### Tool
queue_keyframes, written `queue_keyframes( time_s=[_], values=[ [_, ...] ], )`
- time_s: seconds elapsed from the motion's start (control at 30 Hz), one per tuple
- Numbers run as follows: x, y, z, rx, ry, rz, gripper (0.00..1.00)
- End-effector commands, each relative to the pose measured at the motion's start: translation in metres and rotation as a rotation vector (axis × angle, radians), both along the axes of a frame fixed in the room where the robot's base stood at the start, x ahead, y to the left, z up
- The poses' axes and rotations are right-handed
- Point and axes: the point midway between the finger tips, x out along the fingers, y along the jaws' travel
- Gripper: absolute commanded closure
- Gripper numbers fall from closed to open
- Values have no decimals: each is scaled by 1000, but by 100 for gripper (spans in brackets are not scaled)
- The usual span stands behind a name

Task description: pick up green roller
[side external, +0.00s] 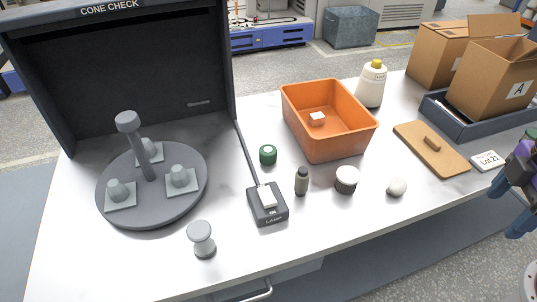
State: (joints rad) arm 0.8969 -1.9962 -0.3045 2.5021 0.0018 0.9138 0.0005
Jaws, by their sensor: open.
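My gripper (510,206) shows at the right edge in purple and blue, partly cut off by the frame. It is open, with nothing seen between its fingers, and far to the right of the green roller.
An orange bin (330,146) holds a small white block (317,119). A grey turntable (152,213) fills the left. A wooden board (432,156) lies right.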

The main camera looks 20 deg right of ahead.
Motion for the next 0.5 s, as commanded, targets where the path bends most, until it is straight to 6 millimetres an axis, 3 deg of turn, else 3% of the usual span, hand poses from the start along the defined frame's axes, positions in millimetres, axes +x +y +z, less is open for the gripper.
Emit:
queue_keyframes(
  time_s=[0.13,0.2,0.5],
  values=[
    [0,0,0,0,0,0,24],
    [0,0,0,0,0,0,17],
    [3,2,0,-6,-3,8,17]
  ],
)
